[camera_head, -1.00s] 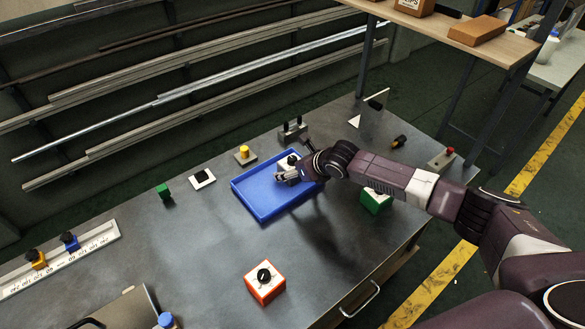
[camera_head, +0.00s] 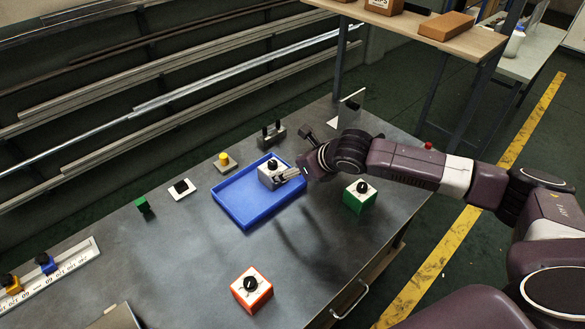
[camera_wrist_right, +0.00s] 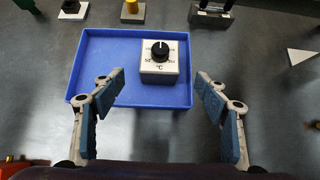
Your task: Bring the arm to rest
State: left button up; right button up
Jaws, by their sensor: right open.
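My right gripper (camera_head: 290,175) is open and empty. It hangs over the right edge of a blue tray (camera_head: 240,217), close to a white block with a black knob (camera_head: 270,178) that sits in the tray. In the right wrist view the two fingers (camera_wrist_right: 158,110) are spread wide, with the tray (camera_wrist_right: 100,62) and the white knob block (camera_wrist_right: 158,68) ahead between them. That block has a dial scale and a °C mark. My left gripper does not show.
A green knob block (camera_head: 358,200) and an orange one (camera_head: 251,293) stand on the dark table. Small fixtures, including a yellow-topped one (camera_head: 224,162), line its back. A wooden shelf (camera_head: 400,22) rises behind.

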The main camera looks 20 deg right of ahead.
jog(key=shift+s+d+r, duration=0.15)
jog(key=shift+s+r, duration=0.3)
jog(key=shift+r, duration=0.05)
